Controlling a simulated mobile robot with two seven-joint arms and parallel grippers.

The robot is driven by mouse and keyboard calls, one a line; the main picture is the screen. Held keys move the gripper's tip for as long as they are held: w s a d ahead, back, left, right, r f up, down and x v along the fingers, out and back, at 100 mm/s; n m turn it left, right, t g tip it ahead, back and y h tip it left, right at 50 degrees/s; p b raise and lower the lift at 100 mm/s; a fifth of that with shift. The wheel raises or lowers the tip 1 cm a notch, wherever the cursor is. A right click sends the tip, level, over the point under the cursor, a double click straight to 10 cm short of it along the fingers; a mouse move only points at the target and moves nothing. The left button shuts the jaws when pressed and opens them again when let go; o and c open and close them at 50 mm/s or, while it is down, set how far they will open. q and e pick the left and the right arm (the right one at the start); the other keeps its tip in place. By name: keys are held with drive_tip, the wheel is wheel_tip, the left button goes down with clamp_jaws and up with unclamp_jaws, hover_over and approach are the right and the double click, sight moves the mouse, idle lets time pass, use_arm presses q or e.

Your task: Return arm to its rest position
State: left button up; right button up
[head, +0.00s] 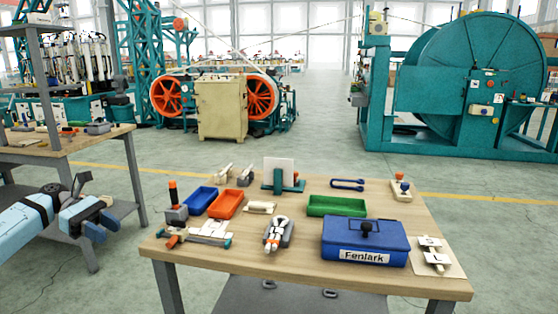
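My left arm comes in from the left edge, light blue and black. Its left gripper (98,217) hangs over the floor to the left of the wooden table (290,262), apart from it. I cannot make out whether its fingers are open or shut, and no held thing is clearly visible. My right gripper is not in view. No braided rope is clearly visible on the table.
The table holds a blue box (365,243) labelled "Fenlark", a green tray (337,206), an orange tray (225,205), a blue tray (200,199) and several small tools. A shelved workbench (72,142) stands behind my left arm. Large machines are farther back.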

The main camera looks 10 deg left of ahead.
use_arm(q)
drive_tip(key=s+d+f+n+t+h, duration=0.1)
drive_tip(key=s+d+f+n+t, duration=0.1)
drive_tip(key=d+f+n+t, duration=0.65)
drive_tip(key=s+d+f+n+t+h, duration=0.1)
drive_tip(key=s+d+f+n+t, duration=0.2)
drive_tip(key=f+n, duration=0.55)
drive_tip(key=s+d+f+n+y, duration=0.1)
drive_tip(key=s+f+n+y, duration=0.5)
drive_tip(key=s+n, duration=0.6)
drive_tip(key=s+f+n+y, duration=0.65)
drive_tip(key=s+n, duration=0.45)
drive_tip(key=n, duration=0.4)
drive_tip(key=w+d+r+n+t, duration=0.2)
drive_tip(key=d+n, duration=0.7)
drive_tip(key=d, duration=0.9)
wheel_tip(320, 180, up, 16)
drive_tip(key=s+a+p, duration=0.2)
drive_tip(key=p, duration=2.5)
drive_tip(key=shift+a+r+g, duration=0.2)
drive_tip(key=shift+a+g, duration=0.05)
drive_tip(key=shift+g, duration=0.2)
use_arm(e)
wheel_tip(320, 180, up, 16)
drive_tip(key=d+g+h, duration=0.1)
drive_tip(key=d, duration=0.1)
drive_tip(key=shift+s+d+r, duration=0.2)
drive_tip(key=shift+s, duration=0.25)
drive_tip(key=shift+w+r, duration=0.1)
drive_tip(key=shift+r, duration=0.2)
